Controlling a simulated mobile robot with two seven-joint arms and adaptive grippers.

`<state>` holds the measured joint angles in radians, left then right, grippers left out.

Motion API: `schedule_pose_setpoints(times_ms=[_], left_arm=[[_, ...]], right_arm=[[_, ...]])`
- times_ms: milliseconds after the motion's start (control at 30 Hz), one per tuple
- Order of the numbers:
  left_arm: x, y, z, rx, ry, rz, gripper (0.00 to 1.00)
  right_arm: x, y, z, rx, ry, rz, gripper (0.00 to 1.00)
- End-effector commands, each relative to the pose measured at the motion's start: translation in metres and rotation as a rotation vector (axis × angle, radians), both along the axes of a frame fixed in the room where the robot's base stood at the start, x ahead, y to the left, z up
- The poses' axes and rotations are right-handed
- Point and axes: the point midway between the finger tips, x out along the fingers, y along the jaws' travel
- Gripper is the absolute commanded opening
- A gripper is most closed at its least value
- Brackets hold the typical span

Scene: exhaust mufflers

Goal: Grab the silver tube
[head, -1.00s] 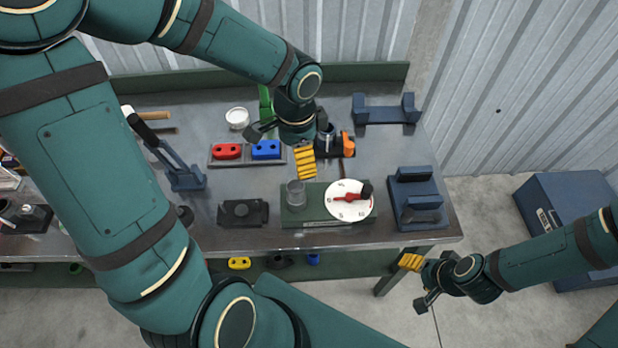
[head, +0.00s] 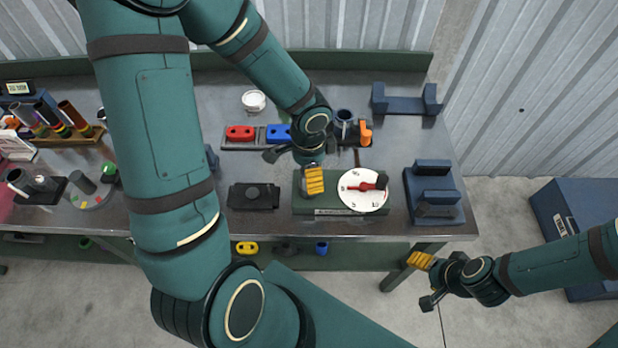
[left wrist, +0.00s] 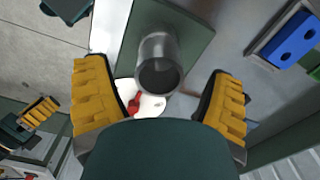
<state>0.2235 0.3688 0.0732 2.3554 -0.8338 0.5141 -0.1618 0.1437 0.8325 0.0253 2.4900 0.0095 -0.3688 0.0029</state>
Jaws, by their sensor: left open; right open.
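The silver tube (left wrist: 158,62) stands on the green base (head: 300,205), beside the white dial (head: 350,198) with a red pointer. In the left wrist view it appears end-on, between and slightly beyond my open fingers. In the head view my left gripper largely hides it. My left gripper (head: 296,167) is open above the base, its yellow pads facing the tube from both sides in the left wrist view. I see no contact with the tube. My right gripper (head: 426,281) is open and empty off the table's front right corner.
A blue fixture (head: 434,195) stands right of the dial, and a black block (head: 253,196) lies left of the base. Behind are red (head: 240,132) and blue blocks and an orange-topped part (head: 365,133). A blue cradle (head: 406,102) is at the back right.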

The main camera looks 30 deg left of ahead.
Motion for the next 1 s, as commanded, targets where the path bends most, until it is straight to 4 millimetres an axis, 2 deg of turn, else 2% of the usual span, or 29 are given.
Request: schedule_pose_setpoints(times_ms=[100,367,400,567,600,633,1000], left_arm=[[0.0001,-0.0011,-0.0125,-0.001,0.0,-0.002,0.83],[0.0005,-0.0009,-0.0138,-0.001,-0.002,-0.002,0.83],[0.0005,-0.0009,-0.0138,0.0,-0.001,-0.002,0.79],[0.0005,-0.0009,-0.0137,-0.001,-0.002,-0.002,0.23],[0.0005,-0.0009,-0.0137,-0.001,-0.002,-0.002,0.09],[0.0005,-0.0009,-0.0137,-0.001,-0.002,-0.002,0.04],[0.0009,-0.0008,-0.0095,-0.001,-0.003,-0.001,0.04]], right_arm=[[0.0,0.0002,-0.0051,-0.001,0.0,0.0,0.61],[0.0001,0.0002,-0.0048,-0.001,0.0,0.0,0.61],[0.0001,0.0002,-0.0048,-0.001,0.0,0.0,0.61],[0.0,0.0003,-0.0048,-0.001,0.0,0.0,0.61],[0.0001,0.0003,-0.0047,-0.001,0.0,0.0,0.61],[0.0,0.0003,-0.0048,-0.001,0.0,0.0,0.61],[-0.0001,0.0002,-0.0031,-0.001,0.001,0.0,0.61]])
